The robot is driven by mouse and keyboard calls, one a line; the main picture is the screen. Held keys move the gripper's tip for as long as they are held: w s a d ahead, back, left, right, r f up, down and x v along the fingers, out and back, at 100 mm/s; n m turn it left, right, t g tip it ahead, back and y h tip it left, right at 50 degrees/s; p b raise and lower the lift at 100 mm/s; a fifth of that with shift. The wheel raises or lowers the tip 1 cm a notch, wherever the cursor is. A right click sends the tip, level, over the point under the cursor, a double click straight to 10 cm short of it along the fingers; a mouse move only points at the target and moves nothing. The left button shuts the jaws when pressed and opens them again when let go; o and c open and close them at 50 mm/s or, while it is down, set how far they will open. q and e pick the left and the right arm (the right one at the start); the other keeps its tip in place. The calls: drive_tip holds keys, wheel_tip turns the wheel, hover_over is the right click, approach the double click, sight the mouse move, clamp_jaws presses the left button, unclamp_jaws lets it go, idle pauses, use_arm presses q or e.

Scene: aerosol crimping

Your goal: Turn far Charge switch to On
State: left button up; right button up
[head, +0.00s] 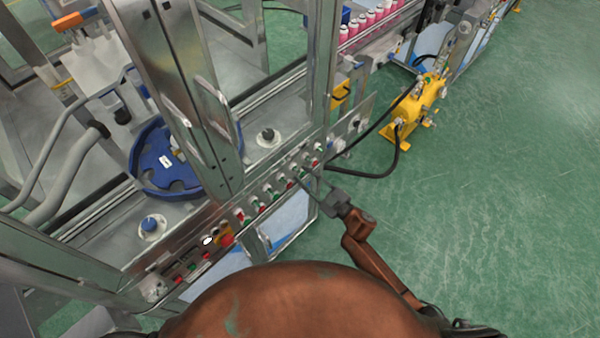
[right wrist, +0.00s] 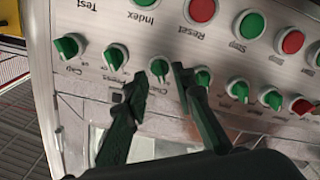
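The control panel (head: 232,225) runs along the machine's front edge, with a row of green switch knobs. In the right wrist view the panel appears upside down. A green knob (right wrist: 160,68) there has a small label below it that seems to read Charge; the print is blurred. My right gripper (right wrist: 152,88) is open, with one dark finger on each side of this knob in the picture. I cannot tell whether the fingers touch it. In the head view my right gripper (head: 299,183) is at the panel's far half. My left gripper is not in view.
Other green knobs (right wrist: 116,56) sit close on both sides. Red Reset (right wrist: 203,10) and green Index (right wrist: 144,4) buttons are above them. A yellow pump unit (head: 425,100) with black hoses (head: 375,174) stands beyond the machine. The green floor at right is clear.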

drive_tip(key=shift+x, duration=1.2)
drive_tip(key=shift+c, duration=0.5)
clamp_jaws()
